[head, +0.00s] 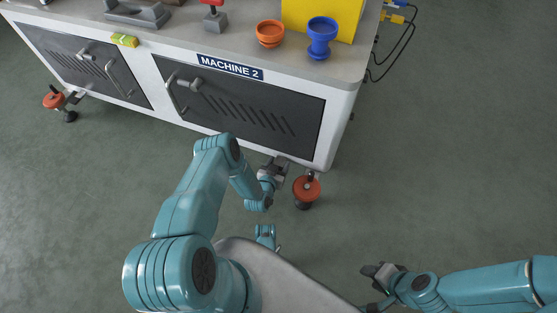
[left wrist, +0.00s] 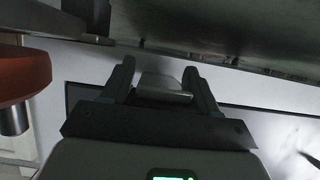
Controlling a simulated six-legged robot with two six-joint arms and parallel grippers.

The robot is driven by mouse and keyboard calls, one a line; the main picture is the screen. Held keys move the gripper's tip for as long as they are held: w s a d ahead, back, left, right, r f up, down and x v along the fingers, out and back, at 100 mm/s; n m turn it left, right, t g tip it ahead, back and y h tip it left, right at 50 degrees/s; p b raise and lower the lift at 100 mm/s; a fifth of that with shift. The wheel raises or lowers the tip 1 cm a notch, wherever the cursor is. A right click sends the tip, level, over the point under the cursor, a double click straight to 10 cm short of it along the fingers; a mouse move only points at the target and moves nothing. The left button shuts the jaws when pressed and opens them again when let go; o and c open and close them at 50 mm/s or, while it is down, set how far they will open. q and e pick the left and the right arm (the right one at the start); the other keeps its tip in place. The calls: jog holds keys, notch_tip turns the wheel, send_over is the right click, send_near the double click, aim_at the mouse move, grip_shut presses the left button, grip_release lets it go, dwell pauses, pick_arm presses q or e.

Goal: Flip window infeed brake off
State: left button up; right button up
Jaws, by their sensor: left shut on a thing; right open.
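My left gripper (head: 277,163) is low at the machine's bottom edge, left of the near orange caster (head: 306,189). In the left wrist view my left gripper (left wrist: 160,78) has its two dark fingers around a small light-grey block-like piece (left wrist: 163,86) and is shut on it. I cannot tell whether this piece is the brake; no label for it is readable. The orange caster also shows at the left edge of the left wrist view (left wrist: 22,75). My right gripper (head: 381,272) is open and empty above the floor at the lower right.
The white machine (head: 340,125) carries a "MACHINE 2" sign (head: 230,67) and dark doors with handles. On its top are an orange bowl (head: 270,33), a blue cup-shaped piece (head: 321,38) and a yellow block (head: 345,15). Another orange caster (head: 54,100) is far left. Floor to the right is clear.

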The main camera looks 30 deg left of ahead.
pick_arm(q)
jog(key=shift+r+g, duration=0.15)
jog(key=shift+g, duration=0.15)
jog(key=o, duration=1.4)
